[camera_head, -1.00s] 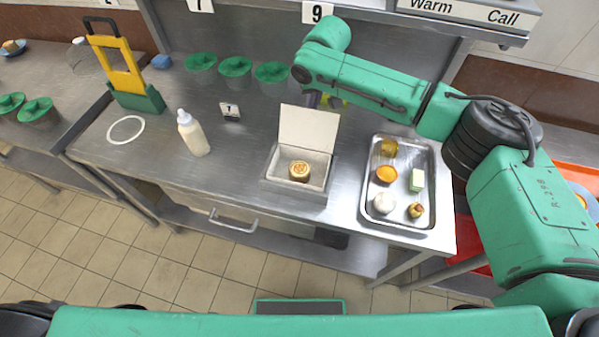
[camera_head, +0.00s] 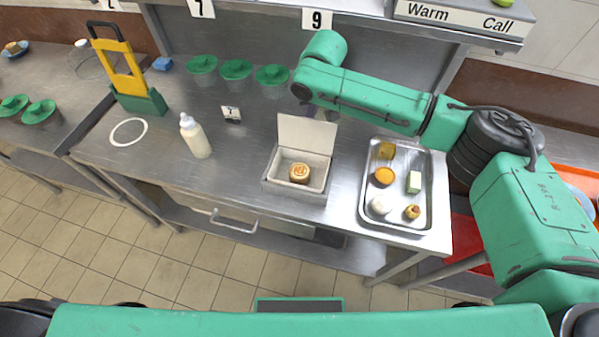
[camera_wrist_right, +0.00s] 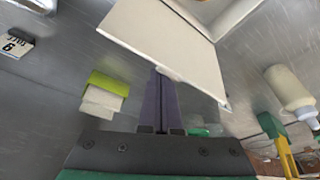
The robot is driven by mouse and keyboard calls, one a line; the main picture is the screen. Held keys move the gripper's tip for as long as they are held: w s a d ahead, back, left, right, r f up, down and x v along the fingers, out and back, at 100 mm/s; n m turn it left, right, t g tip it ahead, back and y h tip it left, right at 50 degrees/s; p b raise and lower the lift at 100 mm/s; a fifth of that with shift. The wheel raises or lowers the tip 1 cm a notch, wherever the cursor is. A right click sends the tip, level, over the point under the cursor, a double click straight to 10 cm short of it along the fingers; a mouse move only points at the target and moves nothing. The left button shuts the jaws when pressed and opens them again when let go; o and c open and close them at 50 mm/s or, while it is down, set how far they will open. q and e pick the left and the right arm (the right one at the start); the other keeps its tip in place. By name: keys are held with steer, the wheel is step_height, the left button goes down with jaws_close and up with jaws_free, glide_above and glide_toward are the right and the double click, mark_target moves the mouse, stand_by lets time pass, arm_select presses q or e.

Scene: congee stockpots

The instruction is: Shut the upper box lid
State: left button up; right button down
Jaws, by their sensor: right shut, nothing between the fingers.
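The open box (camera_head: 268,186) stands on the steel counter with a round golden cake (camera_head: 299,172) inside. Its pale lid (camera_head: 307,134) stands raised at the box's back edge. The lid also shows as a white panel in the right wrist view (camera_wrist_right: 165,40). My right gripper (camera_wrist_right: 160,78) is shut and empty, with its purple fingers at the edge of the lid, on its back side; I cannot tell if they touch it. In the head view the fingers are mostly hidden behind the lid, below my right arm. My left gripper is not in view.
A metal tray (camera_head: 366,212) with several food pieces stands right of the box. A squeeze bottle (camera_head: 196,138) and a number sign (camera_head: 231,114) stand to the left. Green-lidded pots (camera_head: 236,70) line the back. A green-and-white block (camera_wrist_right: 105,92) lies near my right fingers.

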steer(key=shift+s+a+r+p, duration=0.15)
steer(key=shift+s+a+p, duration=0.05)
steer(key=shift+s+p, duration=0.5)
steer(key=shift+s+a+r+p, duration=0.1)
steer(key=shift+s+a+p, duration=0.1)
steer(key=shift+s+p, duration=0.45)
steer(key=shift+s+a+r+p, duration=0.2)
steer(key=shift+s+p, duration=0.25)
steer(key=shift+s, duration=0.4)
steer(key=shift+f, duration=0.15)
step_height(320, 180, up, 8)
steer(key=p, duration=0.8)
glide_above(305, 131)
steer(key=s, duration=0.1)
steer(key=shift+d, duration=0.1)
